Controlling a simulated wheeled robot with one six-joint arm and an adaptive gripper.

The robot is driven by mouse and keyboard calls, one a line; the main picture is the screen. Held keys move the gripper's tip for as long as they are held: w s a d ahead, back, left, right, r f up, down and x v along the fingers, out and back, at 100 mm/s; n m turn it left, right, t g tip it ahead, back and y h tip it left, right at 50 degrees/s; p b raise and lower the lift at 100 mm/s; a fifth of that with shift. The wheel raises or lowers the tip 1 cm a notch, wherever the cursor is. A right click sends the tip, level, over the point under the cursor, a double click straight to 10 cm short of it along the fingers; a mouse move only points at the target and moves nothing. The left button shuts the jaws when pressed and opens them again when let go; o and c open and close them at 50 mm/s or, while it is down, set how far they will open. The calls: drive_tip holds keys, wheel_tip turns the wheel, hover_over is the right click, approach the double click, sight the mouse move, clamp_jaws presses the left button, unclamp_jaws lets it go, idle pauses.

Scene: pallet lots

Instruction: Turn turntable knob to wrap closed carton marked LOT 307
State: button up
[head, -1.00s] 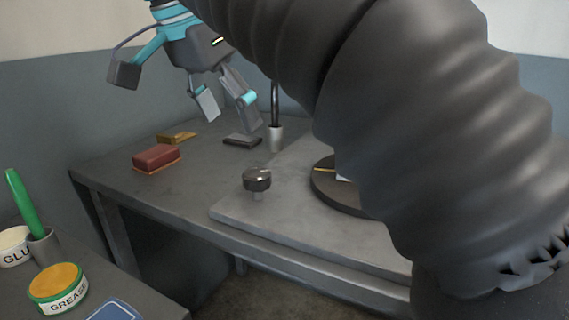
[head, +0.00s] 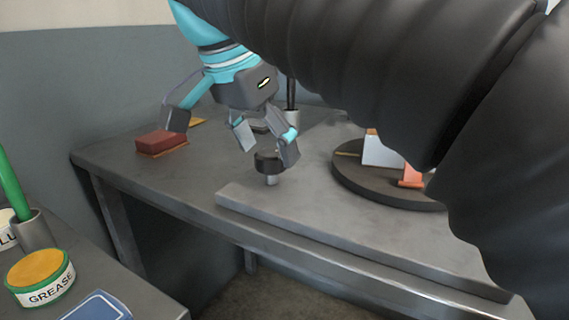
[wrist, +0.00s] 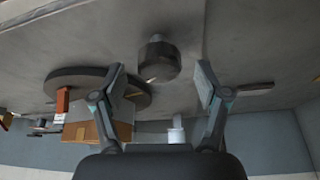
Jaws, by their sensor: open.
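The turntable knob (head: 267,164) is a dark round cap on a short light stem at the corner of the grey base plate. My gripper (head: 265,150) is open just above and around the knob in the head view, with nothing held. In the wrist view the knob (wrist: 159,60) lies ahead of and between the two open fingertips (wrist: 160,82). The round dark turntable (head: 360,187) stands to the right, partly hidden by my arm. On it are a white-faced box (head: 382,152) and an orange-red piece (head: 411,177). A brown carton face (wrist: 88,132) shows in the wrist view; no LOT mark is readable.
A red block (head: 160,142) lies on the table at the left. A dark post in a light holder (head: 292,118) stands behind my gripper. A grease tin (head: 40,277), a green-handled tool in a cup (head: 35,232) and a blue card (head: 98,307) are on the nearer left table.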

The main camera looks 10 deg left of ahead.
drive_tip(key=shift+w+d+f+b, duration=0.2)
drive_tip(key=shift+f+b, duration=0.1)
drive_tip(key=shift+f, duration=0.25)
drive_tip(key=shift+c, duration=0.2)
drive_tip(key=shift+a, duration=0.1)
drive_tip(key=c, duration=1.1)
